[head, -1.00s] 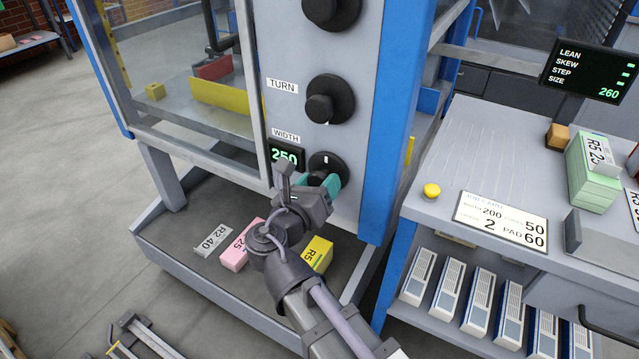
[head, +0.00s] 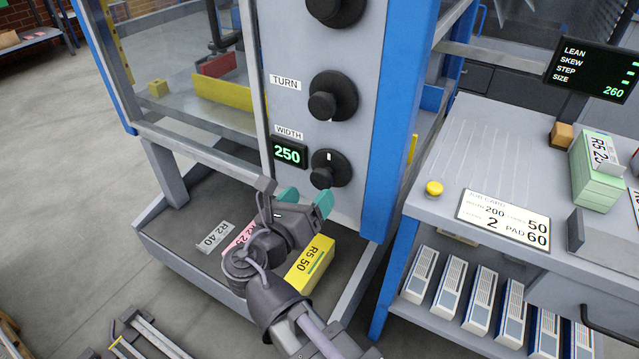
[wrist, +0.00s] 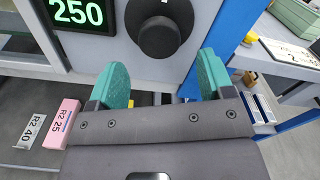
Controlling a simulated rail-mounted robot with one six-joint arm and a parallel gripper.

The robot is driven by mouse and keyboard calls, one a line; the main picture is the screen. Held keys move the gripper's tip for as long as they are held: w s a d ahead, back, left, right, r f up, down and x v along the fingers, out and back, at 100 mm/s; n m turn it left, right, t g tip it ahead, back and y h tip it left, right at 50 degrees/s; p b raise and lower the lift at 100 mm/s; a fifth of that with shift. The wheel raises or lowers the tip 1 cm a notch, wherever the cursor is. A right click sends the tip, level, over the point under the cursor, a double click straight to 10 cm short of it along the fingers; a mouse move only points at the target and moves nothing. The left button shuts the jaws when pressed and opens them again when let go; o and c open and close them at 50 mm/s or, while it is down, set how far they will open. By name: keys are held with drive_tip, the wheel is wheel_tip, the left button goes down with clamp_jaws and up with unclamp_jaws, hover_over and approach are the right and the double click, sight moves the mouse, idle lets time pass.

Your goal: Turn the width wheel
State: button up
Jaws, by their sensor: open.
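The width wheel (head: 330,168) is a black round knob with a white mark at its top, below the WIDTH label on the grey panel. Its display (head: 289,152) reads 250. The wheel also shows in the wrist view (wrist: 159,36), ahead of my gripper and between the lines of its two fingers. My gripper (head: 306,200) has teal fingers spread apart, just below the wheel. The fingers do not touch the wheel and hold nothing. In the wrist view my gripper (wrist: 158,82) shows an empty gap between the fingers.
The TURN wheel (head: 333,96) sits above on the same panel. A table with a job card (head: 504,217) and yellow button (head: 433,189) stands right.

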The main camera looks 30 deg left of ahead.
drive_tip(key=s, duration=0.5)
drive_tip(key=shift+d, duration=0.15)
